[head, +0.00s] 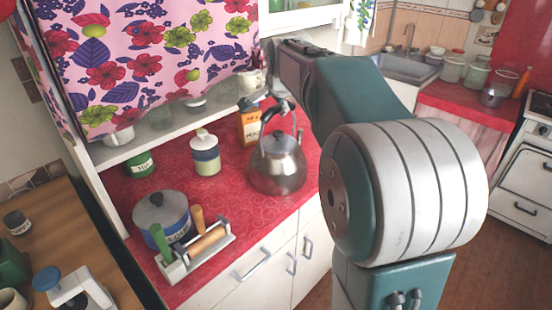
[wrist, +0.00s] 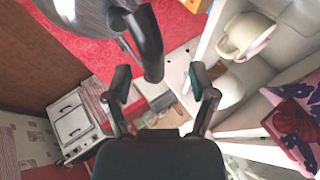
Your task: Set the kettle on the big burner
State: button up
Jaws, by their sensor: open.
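The steel kettle (head: 278,170) stands upright on the red oilcloth counter, its dark handle arching above the lid. My gripper (head: 279,106) is at the top of this handle. In the wrist view my gripper (wrist: 162,88) is open, and the dark kettle handle (wrist: 149,45) reaches into the space between its fingers. The kettle's body (wrist: 82,14) shows at the upper left there. Whether the fingers touch the handle I cannot tell. The white stove (head: 524,168) is at the far right, cut by the frame edge; the big burner cannot be made out.
On the red counter (head: 226,212) stand a blue pot (head: 162,222), a utensil caddy (head: 196,254), a lidded canister (head: 205,158) and an orange box (head: 249,124) close behind the kettle. A shelf with a flowered curtain (head: 150,50) hangs above. Open floor lies before the stove.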

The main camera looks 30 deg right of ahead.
aim_at(279, 108)
jog(key=f, duration=0.1)
jog(key=w+d+f, duration=0.2)
jog(key=shift+f, duration=0.15)
jog(key=shift+d, duration=0.2)
jog(key=shift+a, duration=0.45)
grip_shut()
jog(key=shift+d, duration=0.2)
jog(key=shift+r, duration=0.2)
